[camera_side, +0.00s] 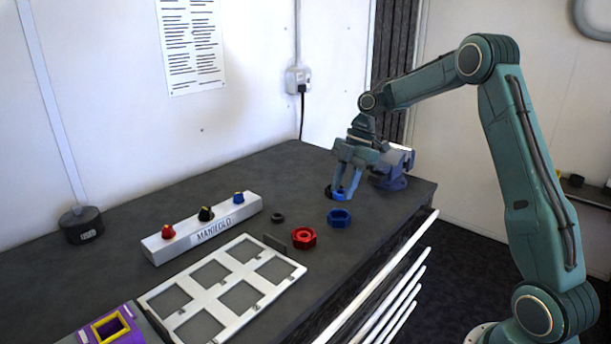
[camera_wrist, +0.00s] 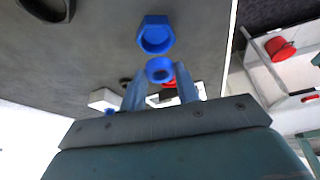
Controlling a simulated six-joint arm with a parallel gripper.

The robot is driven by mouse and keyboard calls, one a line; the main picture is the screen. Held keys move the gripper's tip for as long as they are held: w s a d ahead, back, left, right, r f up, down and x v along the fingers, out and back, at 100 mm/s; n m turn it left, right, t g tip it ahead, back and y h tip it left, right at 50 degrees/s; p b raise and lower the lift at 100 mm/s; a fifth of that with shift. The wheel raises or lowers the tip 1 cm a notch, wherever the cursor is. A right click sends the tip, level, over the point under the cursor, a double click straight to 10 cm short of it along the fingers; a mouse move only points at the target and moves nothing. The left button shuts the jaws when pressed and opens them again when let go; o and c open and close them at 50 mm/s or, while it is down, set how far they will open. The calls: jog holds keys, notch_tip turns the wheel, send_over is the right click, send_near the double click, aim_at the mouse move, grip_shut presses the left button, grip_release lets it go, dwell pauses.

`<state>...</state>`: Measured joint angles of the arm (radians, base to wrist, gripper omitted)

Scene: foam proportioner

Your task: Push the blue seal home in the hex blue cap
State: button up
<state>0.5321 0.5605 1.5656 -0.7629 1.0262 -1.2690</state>
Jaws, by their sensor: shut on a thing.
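The blue seal, a small ring, is held between the fingertips of my gripper (camera_side: 343,191), above the bench. In the wrist view the seal (camera_wrist: 160,62) sits between the two fingers, its round face toward the camera. The hex blue cap (camera_side: 339,223) stands on the bench, open side up, below and slightly left of the gripper in the side view. In the wrist view the cap (camera_wrist: 155,21) is just beyond the seal, with a visible gap between them in the picture. My gripper is shut on the seal, and the fingers partly hide it in the side view.
A red hex cap (camera_side: 304,243) and a small black ring (camera_side: 278,217) lie left of the blue cap. A black cap (camera_side: 328,192) is partly behind my gripper. A blue vise (camera_side: 393,173) stands right. The manifold block (camera_side: 214,228) and a white frame (camera_side: 160,300) lie left.

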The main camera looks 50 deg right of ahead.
jog(key=shift+f, duration=2.3)
jog(key=o, duration=1.3)
jog(key=shift+o, duration=0.2)
jog(key=shift+r, duration=0.15)
jog(key=shift+r, duration=2.85)
